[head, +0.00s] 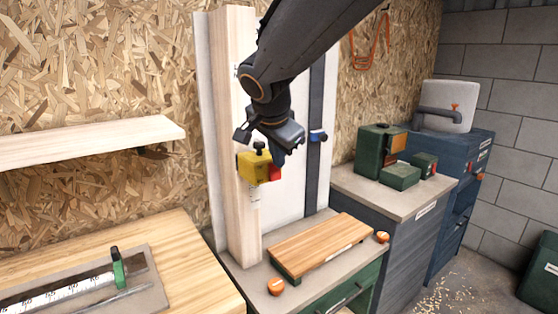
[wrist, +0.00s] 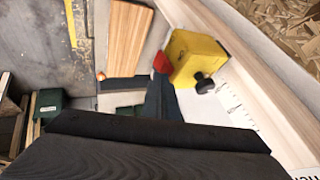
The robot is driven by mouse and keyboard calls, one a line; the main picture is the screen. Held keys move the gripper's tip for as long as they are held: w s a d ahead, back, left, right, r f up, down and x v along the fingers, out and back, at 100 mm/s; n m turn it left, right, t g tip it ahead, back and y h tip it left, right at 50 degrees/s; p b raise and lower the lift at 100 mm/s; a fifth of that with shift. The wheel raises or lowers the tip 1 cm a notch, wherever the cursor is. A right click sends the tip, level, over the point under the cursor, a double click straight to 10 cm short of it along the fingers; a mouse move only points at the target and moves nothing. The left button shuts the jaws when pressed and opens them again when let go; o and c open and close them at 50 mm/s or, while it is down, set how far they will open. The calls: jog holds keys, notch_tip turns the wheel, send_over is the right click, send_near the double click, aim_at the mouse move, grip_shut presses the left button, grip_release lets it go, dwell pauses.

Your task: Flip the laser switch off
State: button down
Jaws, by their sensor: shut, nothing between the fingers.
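A yellow box (head: 250,167) with a black knob on top is mounted on the upright wooden post (head: 235,120). A red part (head: 275,173) sits on its right side; I cannot read any label that marks it as the laser switch. The box also shows in the wrist view (wrist: 196,58), with the red part (wrist: 161,62) at its left corner. My gripper (head: 280,157) is shut and empty, right beside the box and just above the red part. In the wrist view its dark fingertips (wrist: 160,85) end close to the red part; I cannot tell whether they touch it.
A wooden board (head: 322,243) lies on the bench below, with orange knobs (head: 275,287) near it. A blue clamp (head: 318,136) sits on a dark rail to the right. A wall shelf (head: 85,142) juts out at left. Green boxes (head: 400,176) stand on the right cabinet.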

jog(key=shift+r, duration=0.2)
jog(key=b+v, duration=0.3)
jog(key=v, duration=0.9)
jog(key=shift+s+d+f, duration=0.2)
jog(key=shift+s+d, duration=0.1)
jog(key=shift+d, duration=0.45)
jog(key=s+d+f+n+g, duration=0.25)
jog(key=d+f, duration=0.45)
jog(key=f, duration=0.6)
jog(key=s+d+f+n+g, duration=0.2)
jog(key=s+d+f+n, duration=0.2)
jog(key=d+f, duration=0.65)
jog(key=s+d+f+n+g, duration=0.2)
jog(key=s+f, duration=0.6)
jog(key=f, duration=0.3)
jog(key=shift+s+d+f+n+y, duration=0.25)
jog(key=shift+s+d+n+y, duration=0.05)
jog(key=shift+s+n, duration=0.1)
